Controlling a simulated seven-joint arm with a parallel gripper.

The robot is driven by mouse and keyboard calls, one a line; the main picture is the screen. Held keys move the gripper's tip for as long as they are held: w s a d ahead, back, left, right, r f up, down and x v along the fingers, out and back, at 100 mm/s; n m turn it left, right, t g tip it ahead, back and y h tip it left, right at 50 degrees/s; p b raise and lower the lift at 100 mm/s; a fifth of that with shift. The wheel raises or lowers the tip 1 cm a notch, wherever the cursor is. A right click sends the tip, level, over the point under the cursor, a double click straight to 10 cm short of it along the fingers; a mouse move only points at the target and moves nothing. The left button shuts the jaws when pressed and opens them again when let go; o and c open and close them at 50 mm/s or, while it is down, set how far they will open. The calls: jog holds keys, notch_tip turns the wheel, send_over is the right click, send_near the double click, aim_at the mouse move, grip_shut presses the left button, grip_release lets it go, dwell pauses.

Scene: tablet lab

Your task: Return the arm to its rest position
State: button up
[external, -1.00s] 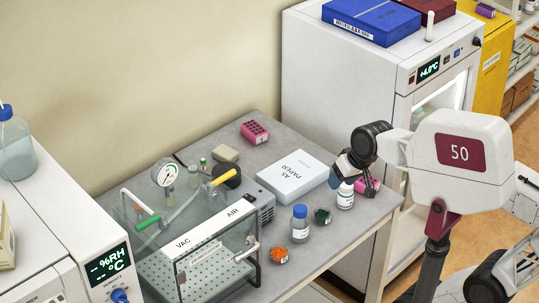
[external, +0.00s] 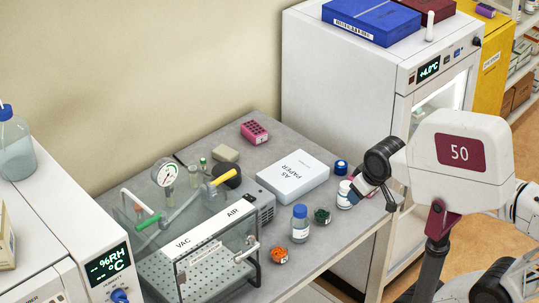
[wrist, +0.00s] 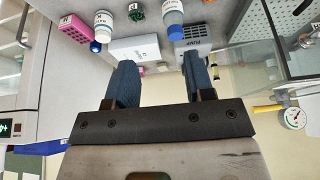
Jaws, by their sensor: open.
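My gripper (external: 366,190) is open with nothing between its fingers, over the bench's right front edge. In the wrist view its two blue-grey fingers (wrist: 158,68) stand apart. A white bottle (external: 344,197) is just left of the gripper in the external view, and a blue-capped item (external: 341,167) stands behind it. A pink block is mostly hidden behind the gripper in the external view; a pink rack (wrist: 73,29) shows at the top left of the wrist view. The rest position itself is not marked in any view.
A white cabinet (external: 340,85) stands close behind the gripper.

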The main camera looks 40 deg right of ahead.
notch_tip(320, 180, down, 7)
jog(key=g, duration=0.2)
jog(key=shift+w+d, duration=0.15)
jog(key=shift+w, duration=0.25)
